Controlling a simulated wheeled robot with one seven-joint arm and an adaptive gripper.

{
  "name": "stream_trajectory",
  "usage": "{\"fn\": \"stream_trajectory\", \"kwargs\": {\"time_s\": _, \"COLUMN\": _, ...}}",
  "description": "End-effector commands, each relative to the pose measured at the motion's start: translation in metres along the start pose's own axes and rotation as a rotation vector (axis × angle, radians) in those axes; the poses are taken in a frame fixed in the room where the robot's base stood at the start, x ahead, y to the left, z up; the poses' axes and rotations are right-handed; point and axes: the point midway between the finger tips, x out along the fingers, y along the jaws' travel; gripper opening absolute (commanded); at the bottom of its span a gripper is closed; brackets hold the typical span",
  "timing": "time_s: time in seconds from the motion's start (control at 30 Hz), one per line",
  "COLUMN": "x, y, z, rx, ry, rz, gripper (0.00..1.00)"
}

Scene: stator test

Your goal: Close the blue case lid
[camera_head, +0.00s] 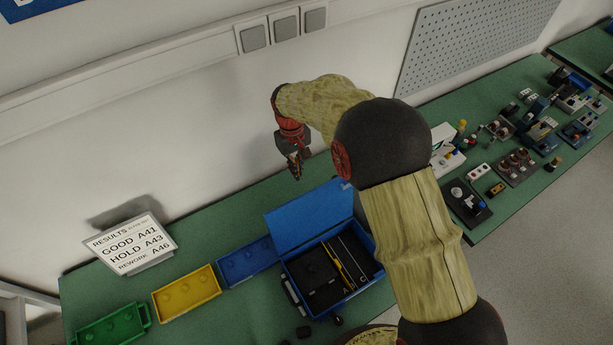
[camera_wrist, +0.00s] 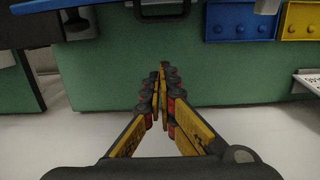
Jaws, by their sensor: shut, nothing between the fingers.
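The blue case (camera_head: 358,291) stands on the green table with its blue lid (camera_head: 309,216) open, raised and leaning back toward the wall. Its inside shows a black insert and a yellow strip. My gripper (camera_head: 296,172) is above and behind the lid, on the wall side, apart from it, with its fingers pointing down. In the wrist view my gripper (camera_wrist: 161,75) is shut with its fingertips together and nothing between them. Blue and dark parts at the upper left of that view may be the case; I cannot tell which parts.
A blue tray (camera_head: 247,262), yellow tray (camera_head: 186,293) and green tray (camera_head: 112,328) line up left of the case. A results sign (camera_head: 131,243) stands behind them. Several small devices crowd the table at right. The wall (camera_head: 150,130) is close behind my gripper.

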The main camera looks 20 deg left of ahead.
Motion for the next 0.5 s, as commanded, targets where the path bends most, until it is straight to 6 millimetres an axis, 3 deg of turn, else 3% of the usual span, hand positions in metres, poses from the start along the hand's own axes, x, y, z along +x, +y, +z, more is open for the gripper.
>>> {"fn": "stream_trajectory", "kwargs": {"time_s": 0.5, "x": 0.089, "y": 0.001, "z": 0.001, "rx": 0.001, "ry": -0.002, "rz": 0.0, "gripper": 0.0}}
